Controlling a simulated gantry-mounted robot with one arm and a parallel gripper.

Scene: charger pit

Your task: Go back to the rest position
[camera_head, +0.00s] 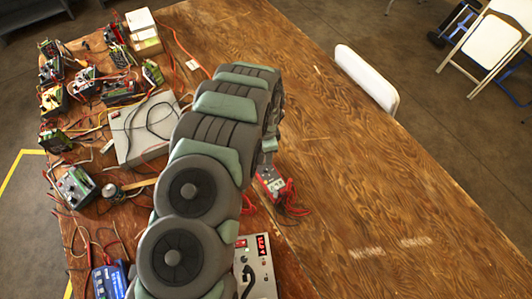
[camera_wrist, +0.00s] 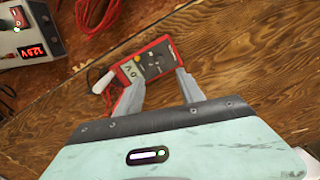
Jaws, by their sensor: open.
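My gripper (camera_wrist: 160,92) is open in the wrist view, its two grey fingers apart. A red and dark meter (camera_wrist: 150,60) lies on the wooden table just beyond the fingertips, roughly between them in the picture. I cannot tell whether the fingers touch it. In the head view the meter (camera_head: 270,182) shows beside the end of my arm, with red leads next to it. My arm hides part of the table there, and the gripper is mostly hidden in that view.
A power supply with a red display (camera_head: 256,266) stands near the table's front; it also shows in the wrist view (camera_wrist: 28,30). Several chargers and wires crowd the table's left side around a grey case (camera_head: 145,128). The table's right side (camera_head: 400,190) is clear. A white chair (camera_head: 367,78) stands at the right edge.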

